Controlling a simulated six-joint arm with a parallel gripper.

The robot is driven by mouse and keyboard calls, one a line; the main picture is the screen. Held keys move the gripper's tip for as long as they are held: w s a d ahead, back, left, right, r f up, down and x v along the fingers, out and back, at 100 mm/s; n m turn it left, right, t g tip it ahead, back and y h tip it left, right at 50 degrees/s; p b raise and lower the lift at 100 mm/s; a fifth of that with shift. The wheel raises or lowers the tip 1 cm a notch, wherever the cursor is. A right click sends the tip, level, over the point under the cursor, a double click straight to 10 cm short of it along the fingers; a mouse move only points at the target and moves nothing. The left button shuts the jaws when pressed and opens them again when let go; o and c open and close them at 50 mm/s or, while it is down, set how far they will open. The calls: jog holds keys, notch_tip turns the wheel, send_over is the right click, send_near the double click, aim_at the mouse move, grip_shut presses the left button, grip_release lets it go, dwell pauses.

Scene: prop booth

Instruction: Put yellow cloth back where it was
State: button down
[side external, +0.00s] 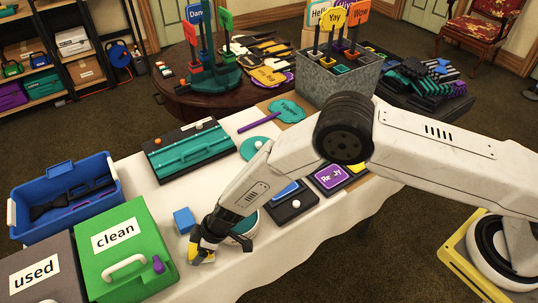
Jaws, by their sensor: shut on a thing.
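My gripper (203,254) points down at the front edge of the white-covered table, to the right of the green box labelled "clean" (145,262). It is shut on the yellow cloth (195,247), of which only a small yellow patch shows between and beside the dark fingers. Whether the cloth touches the tabletop is hard to tell. A small blue block (184,220) lies just behind and left of the gripper.
A grey box labelled "used" (62,262) stands left of the green one. Behind them is a blue crate (75,172) with dark items. A teal case (190,149) and dark trays (292,205) lie on the white tablecloth (150,195). My arm crosses above the table's right side.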

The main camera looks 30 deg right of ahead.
grip_release()
jog(key=shift+r, duration=0.2)
jog(key=shift+v, duration=0.9)
jog(key=v, duration=1)
jog(key=shift+s+d, duration=0.1)
